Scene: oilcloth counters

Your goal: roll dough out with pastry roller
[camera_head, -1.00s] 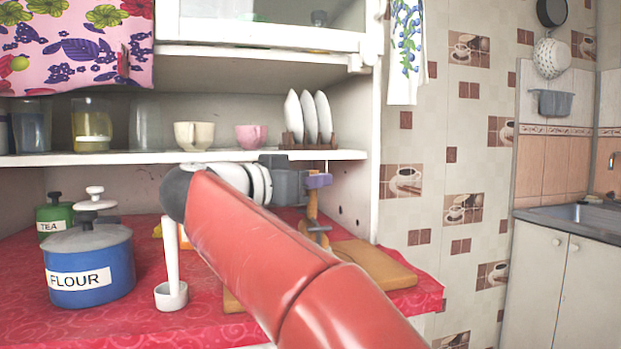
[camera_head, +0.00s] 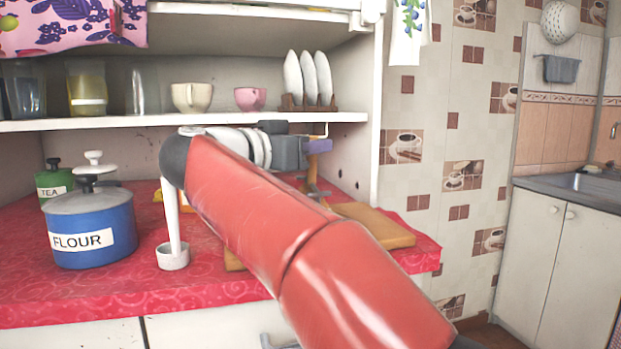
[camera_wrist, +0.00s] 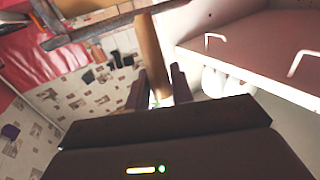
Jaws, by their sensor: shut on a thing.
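My gripper (camera_head: 318,147) is at the end of my red arm, over the back right of the red counter. In the wrist view my gripper (camera_wrist: 157,88) has its two dark fingers on either side of a light brown wooden shaft, which I take as the pastry roller (camera_wrist: 148,50). In the head view the roller is mostly hidden; I cannot tell whether it touches the board. A wooden board (camera_head: 375,224) lies on the counter, partly behind my arm. I cannot make out any dough; my arm hides much of the board.
A blue flour pot (camera_head: 93,225), a green tea pot (camera_head: 55,183) and a white ladle-like utensil (camera_head: 173,255) stand left of my arm. A shelf (camera_head: 200,120) with cups and plates hangs above the counter. The counter's front left is clear.

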